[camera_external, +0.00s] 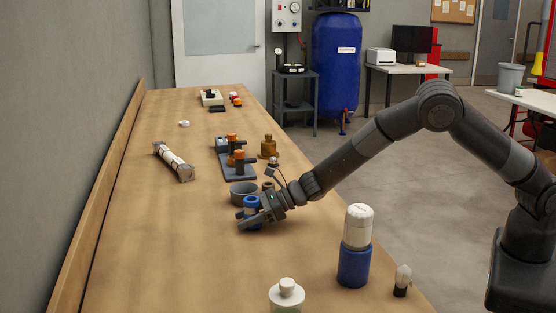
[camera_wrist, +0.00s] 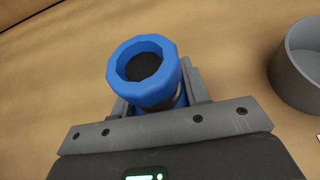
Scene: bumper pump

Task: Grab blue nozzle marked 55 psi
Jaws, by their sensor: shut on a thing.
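The blue nozzle (camera_wrist: 172,72) is a short blue tube with a faceted rim and a dark bore, seen from its open end in the wrist view. In the external view the blue nozzle (camera_external: 250,204) stands on the wooden table beside a grey bowl. My gripper (camera_wrist: 165,95) is shut on it, with a grey finger on either side. My gripper (camera_external: 251,214) reaches it from the right in the external view and hides part of it. No 55 psi marking is readable in either view.
The grey bowl (camera_external: 243,189) is close behind the nozzle, and it shows at right in the wrist view (camera_wrist: 300,65). A grey fixture with orange-topped parts (camera_external: 238,172) stands farther back. A blue-and-white bottle (camera_external: 355,262) stands in front. Table left of the nozzle is clear.

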